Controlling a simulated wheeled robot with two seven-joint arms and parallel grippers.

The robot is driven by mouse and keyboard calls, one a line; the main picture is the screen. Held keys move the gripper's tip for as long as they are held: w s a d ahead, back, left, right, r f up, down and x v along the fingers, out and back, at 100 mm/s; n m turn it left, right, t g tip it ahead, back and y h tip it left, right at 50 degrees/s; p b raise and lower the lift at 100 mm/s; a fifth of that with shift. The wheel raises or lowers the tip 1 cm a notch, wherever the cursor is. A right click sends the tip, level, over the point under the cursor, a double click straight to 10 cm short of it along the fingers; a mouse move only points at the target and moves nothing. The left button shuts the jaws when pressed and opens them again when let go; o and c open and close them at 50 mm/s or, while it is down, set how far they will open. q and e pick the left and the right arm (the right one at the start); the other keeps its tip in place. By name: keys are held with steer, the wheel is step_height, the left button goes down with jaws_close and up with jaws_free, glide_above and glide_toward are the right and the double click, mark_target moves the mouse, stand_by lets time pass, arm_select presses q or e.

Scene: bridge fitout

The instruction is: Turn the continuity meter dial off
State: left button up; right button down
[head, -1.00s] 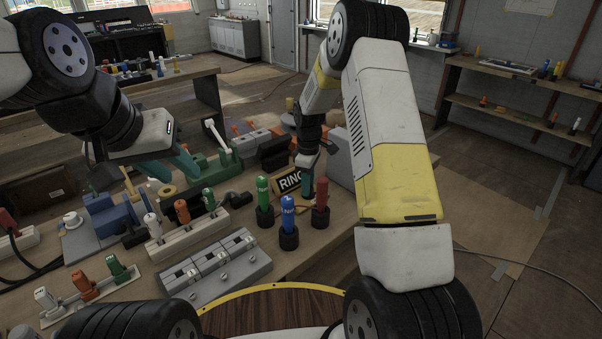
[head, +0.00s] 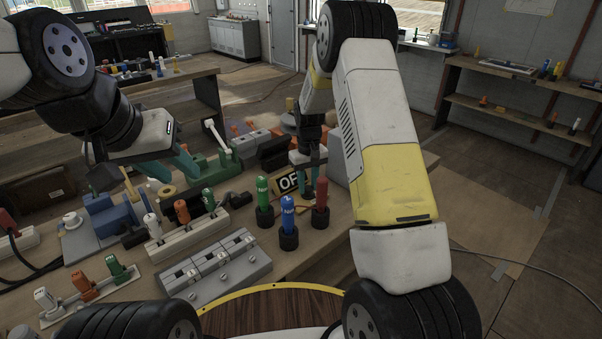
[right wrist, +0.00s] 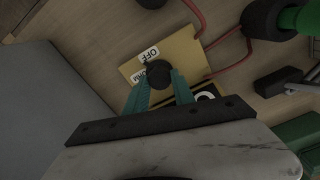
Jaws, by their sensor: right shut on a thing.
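The continuity meter (head: 287,183) is a yellow box on the bench with a black display reading "OF", the rest hidden by my right gripper. In the right wrist view its yellow face (right wrist: 185,55) carries white OFF and OHM labels around a round black dial (right wrist: 158,74). My right gripper (right wrist: 159,82) is shut on the dial, with a teal finger on either side. In the head view this gripper (head: 308,186) points down at the meter's right end. My left gripper (head: 166,166) is open and empty above the left part of the bench.
Green (head: 263,200), blue (head: 288,222) and red (head: 321,202) handled tools stand in black holders in front of the meter. Red leads (right wrist: 232,42) run from the meter. A grey box (head: 338,165) stands close on the right. Several coloured plugs and blocks crowd the bench's left side.

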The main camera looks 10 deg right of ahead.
mark_target(308, 187)
steer(key=shift+m, duration=2.2)
steer(key=c, duration=1.1)
jaws_free()
steer(key=shift+o, duration=0.2)
steer(key=shift+r, duration=3.95)
